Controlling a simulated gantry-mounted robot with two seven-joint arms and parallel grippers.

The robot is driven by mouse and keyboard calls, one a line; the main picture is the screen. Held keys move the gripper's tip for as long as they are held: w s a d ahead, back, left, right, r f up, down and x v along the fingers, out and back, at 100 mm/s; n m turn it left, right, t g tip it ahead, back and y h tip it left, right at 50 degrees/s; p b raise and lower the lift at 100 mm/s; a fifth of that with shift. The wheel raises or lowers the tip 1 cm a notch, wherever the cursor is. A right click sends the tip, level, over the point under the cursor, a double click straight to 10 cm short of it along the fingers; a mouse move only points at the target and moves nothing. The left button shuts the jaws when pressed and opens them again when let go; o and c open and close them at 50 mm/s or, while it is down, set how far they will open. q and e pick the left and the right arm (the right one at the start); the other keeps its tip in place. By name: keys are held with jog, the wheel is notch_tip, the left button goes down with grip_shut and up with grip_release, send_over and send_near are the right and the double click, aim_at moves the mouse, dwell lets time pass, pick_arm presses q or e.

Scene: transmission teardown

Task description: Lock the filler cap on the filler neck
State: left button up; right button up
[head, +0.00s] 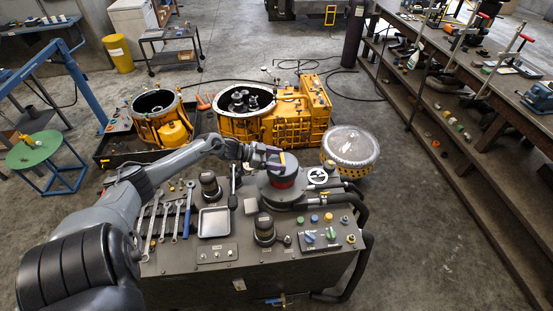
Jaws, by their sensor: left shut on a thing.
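My left arm reaches in from the left over the grey workbench unit. My left gripper (281,162) is shut at the top of a dark round cap with a red band, which I take to be the filler cap (282,177). The cap sits over the middle of a wide grey round housing (283,196) at the bench's back right. The filler neck is hidden beneath the cap and gripper, so I cannot tell whether the cap is seated or turned. The fingers are small in this view. My right gripper is not in view.
Wrenches (178,212) and a metal tray (214,222) lie left on the bench. A dark cylinder (264,229) stands in front of the housing, and a white handwheel (317,176) at its right. Black hoses (364,238) run down the right side. Yellow transmission housings (300,112) stand behind.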

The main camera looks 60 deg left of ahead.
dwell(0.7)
pick_arm(q)
jog(key=o, duration=1.3)
jog(key=shift+f, duration=0.1)
notch_tip(320, 180, up, 7)
jog(key=p, duration=0.7)
jog(key=shift+c, duration=0.2)
